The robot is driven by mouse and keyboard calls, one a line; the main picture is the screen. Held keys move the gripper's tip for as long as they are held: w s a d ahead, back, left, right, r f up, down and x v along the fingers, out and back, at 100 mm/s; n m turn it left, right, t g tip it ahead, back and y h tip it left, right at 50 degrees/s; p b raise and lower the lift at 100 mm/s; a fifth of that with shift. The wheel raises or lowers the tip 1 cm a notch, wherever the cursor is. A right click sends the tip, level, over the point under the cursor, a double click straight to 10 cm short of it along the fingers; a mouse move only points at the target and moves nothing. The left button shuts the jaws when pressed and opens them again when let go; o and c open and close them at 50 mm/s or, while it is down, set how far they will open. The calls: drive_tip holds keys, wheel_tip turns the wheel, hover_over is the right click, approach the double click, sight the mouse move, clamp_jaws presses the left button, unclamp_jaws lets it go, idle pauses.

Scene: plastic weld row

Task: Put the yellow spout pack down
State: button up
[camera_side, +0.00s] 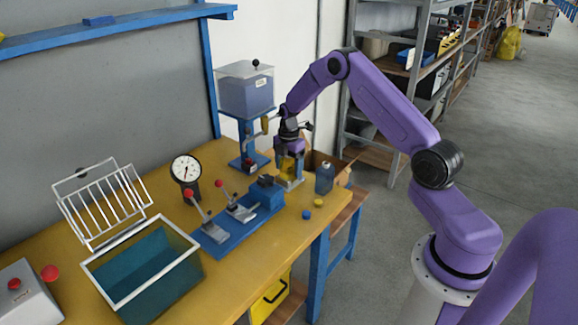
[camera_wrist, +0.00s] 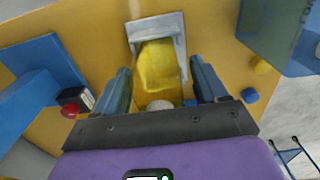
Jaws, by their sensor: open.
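The yellow spout pack (camera_wrist: 157,68) stands in a grey metal holder (camera_wrist: 178,28) in the wrist view. In the side view the pack (camera_side: 287,167) shows below my wrist, with the grey holder (camera_side: 291,184) around its lower part. My gripper (camera_wrist: 160,75) is open, with one dark blue finger on each side of the pack. Gaps show between the fingers and the pack in the wrist view. A pale round part (camera_wrist: 160,105), perhaps the spout, shows at the pack's near end. The pack's bottom is hidden in the side view.
A blue clamp fixture (camera_side: 240,222) is left of the holder. A bluish bottle (camera_side: 325,179), a yellow cap (camera_side: 319,202) and a blue cap (camera_side: 306,215) are to the right. A hopper stand (camera_side: 246,90) rises behind. A dial gauge (camera_side: 186,169) and teal bin (camera_side: 150,270) are farther left.

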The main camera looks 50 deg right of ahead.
wheel_tip(320, 180, up, 12)
drive_tip(key=shift+r, duration=0.1)
drive_tip(key=s+a+r+m, duration=0.1)
drive_tip(key=s+a+r, duration=0.3)
drive_tip(key=s+a, duration=0.6)
drive_tip(key=s+a+r+m, duration=0.1)
drive_tip(key=s+a+r, duration=0.35)
drive_tip(key=a, duration=0.85)
drive_tip(key=s+a+m, duration=0.1)
drive_tip(key=s+m, duration=0.2)
drive_tip(key=s, duration=2.1)
drive_tip(key=shift+a+f, duration=0.15)
drive_tip(key=shift+f, duration=0.15)
